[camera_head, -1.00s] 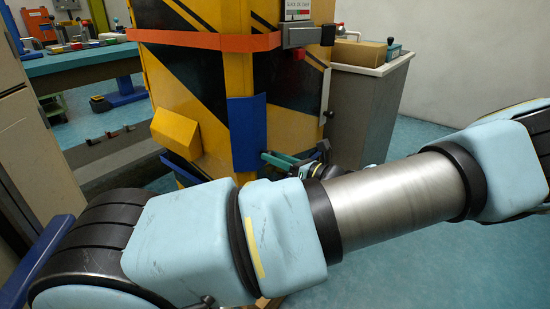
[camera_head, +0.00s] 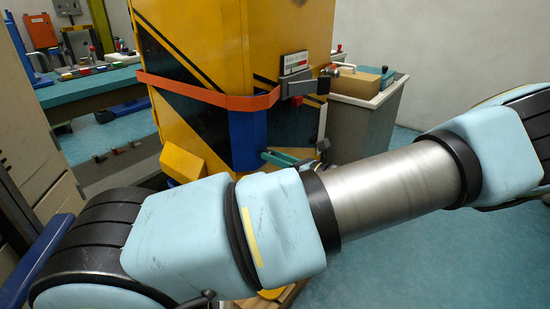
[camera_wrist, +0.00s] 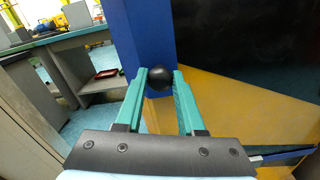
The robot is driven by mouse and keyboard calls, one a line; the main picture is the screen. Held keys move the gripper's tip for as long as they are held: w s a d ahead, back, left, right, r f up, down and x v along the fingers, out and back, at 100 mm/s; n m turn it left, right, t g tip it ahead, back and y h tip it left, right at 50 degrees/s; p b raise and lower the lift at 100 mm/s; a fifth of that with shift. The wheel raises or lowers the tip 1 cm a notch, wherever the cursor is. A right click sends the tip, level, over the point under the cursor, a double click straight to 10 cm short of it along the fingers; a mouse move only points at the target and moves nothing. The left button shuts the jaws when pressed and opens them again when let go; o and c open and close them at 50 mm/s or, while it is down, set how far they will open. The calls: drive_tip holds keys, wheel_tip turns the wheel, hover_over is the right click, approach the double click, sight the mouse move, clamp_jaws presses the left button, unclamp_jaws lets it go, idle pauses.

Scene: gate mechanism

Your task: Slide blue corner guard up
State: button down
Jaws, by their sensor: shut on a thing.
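The blue corner guard (camera_head: 248,140) sits on the front corner of the yellow-and-black striped cabinet (camera_head: 240,40), with its visible top right under the orange band (camera_head: 207,96). The wrist view shows the guard (camera_wrist: 145,35) as a tall blue face with a round black knob (camera_wrist: 159,78) in front of it. My gripper (camera_wrist: 160,82) has its two teal fingers closed on the sides of this knob. In the head view, part of the teal gripper (camera_head: 281,157) shows at the guard's lower right; my arm hides what lies below.
A yellow wedge block (camera_head: 182,162) sticks out left of the guard. A grey latch (camera_head: 300,88) and a small sign are at the band's right end. A grey cart (camera_head: 367,125) stands behind right, and a teal workbench (camera_head: 88,85) at the left.

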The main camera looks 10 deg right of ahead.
drive_tip(key=shift+r+p, duration=0.7)
drive_tip(key=shift+r, duration=0.7)
drive_tip(key=shift+w, duration=0.1)
drive_tip(key=c, duration=0.5)
unclamp_jaws()
drive_tip(key=shift+f, duration=0.1)
drive_tip(key=b+v, duration=0.1)
drive_tip(key=v, duration=1)
drive_tip(key=shift+b, duration=0.3)
